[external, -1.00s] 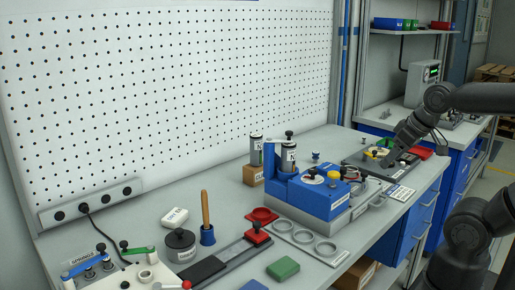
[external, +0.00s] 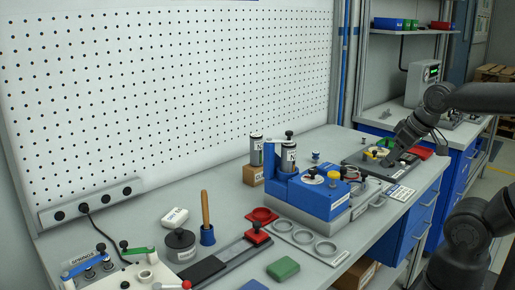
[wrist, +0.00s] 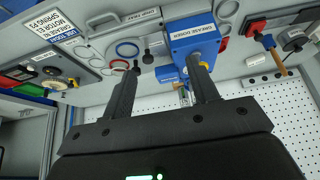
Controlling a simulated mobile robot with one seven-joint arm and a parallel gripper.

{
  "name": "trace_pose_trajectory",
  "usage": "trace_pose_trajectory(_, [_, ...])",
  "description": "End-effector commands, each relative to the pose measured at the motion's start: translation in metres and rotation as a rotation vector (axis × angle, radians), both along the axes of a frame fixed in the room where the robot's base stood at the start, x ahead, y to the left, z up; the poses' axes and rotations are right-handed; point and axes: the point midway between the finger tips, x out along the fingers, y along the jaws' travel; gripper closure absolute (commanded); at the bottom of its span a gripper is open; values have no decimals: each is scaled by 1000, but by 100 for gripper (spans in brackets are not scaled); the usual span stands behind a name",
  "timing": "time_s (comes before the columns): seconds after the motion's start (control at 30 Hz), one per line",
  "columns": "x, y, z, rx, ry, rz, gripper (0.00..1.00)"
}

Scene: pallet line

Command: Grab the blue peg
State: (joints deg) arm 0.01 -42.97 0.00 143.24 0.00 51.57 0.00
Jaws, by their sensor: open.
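A small blue-topped piece (external: 315,156), which looks like the blue peg, stands on the bench behind the blue grease station (external: 322,196). I cannot pick it out with certainty in the wrist view. The blue grease station (wrist: 194,42) shows beyond the fingers, upside down.
The white pegboard (external: 170,90) stands behind the bench. A grey canister (external: 288,156) rises by the grease station. A red tray (external: 421,152) is by my gripper.

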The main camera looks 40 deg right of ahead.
Motion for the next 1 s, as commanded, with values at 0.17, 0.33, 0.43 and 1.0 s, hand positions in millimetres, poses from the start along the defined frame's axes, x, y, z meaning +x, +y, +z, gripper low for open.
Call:
trace_pose_trajectory(0.17, [12, -3, 5, -2, 5, -17, 46])
trace_pose_trajectory(0.33, [54, -15, 21, -9, 18, -74, 46])
trace_pose_trajectory(0.43, [86, -26, 28, -14, 27, -114, 46])
trace_pose_trajectory(1.0, [270, -113, 10, -13, 67, -331, 46])
